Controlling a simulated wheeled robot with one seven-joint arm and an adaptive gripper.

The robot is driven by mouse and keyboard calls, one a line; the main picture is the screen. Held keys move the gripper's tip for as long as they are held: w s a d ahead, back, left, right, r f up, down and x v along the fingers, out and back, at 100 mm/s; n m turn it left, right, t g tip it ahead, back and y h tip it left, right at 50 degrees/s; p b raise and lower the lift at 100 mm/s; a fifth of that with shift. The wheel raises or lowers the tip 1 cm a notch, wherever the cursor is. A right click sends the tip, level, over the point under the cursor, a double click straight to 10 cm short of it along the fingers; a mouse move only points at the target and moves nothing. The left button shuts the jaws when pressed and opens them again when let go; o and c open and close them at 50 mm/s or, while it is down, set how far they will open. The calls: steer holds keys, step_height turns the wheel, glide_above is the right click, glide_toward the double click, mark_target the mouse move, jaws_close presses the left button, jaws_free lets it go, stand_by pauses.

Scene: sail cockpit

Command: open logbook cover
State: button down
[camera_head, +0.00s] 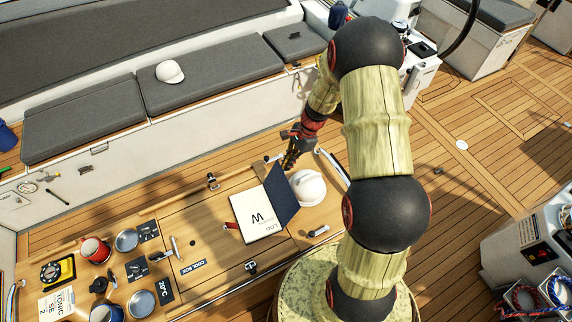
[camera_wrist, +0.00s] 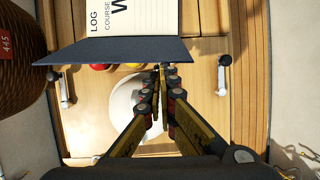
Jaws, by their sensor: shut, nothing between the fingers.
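The logbook lies on the wooden table, its white page (camera_head: 255,216) printed "LOG" and "W" facing up. Its dark blue cover (camera_head: 281,194) stands raised and tilted on the page's right side, so the book is partly open. In the wrist view the cover (camera_wrist: 115,53) shows as a dark band, with the page (camera_wrist: 135,17) beyond it. My gripper (camera_head: 288,166) is at the cover's upper end. In the wrist view its fingertips (camera_wrist: 160,68) are together and empty, right at the cover's edge; I cannot tell whether they touch it.
A white cap (camera_head: 308,187) sits just right of the cover. A small metal fitting (camera_head: 318,231) lies in front of it. Left on the table are a red mug (camera_head: 95,250), bowls (camera_head: 126,240) and a yellow-black device (camera_head: 58,270). A wicker object (camera_wrist: 20,55) stands left in the wrist view.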

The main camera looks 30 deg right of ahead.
steer(key=d+r+b, duration=0.1)
steer(key=d+r, duration=0.5)
steer(key=r, duration=0.2)
steer(key=shift+d+r+b, duration=0.2)
steer(key=shift+d+b, duration=0.15)
steer(key=shift+b, duration=0.05)
steer(key=shift+s, duration=0.1)
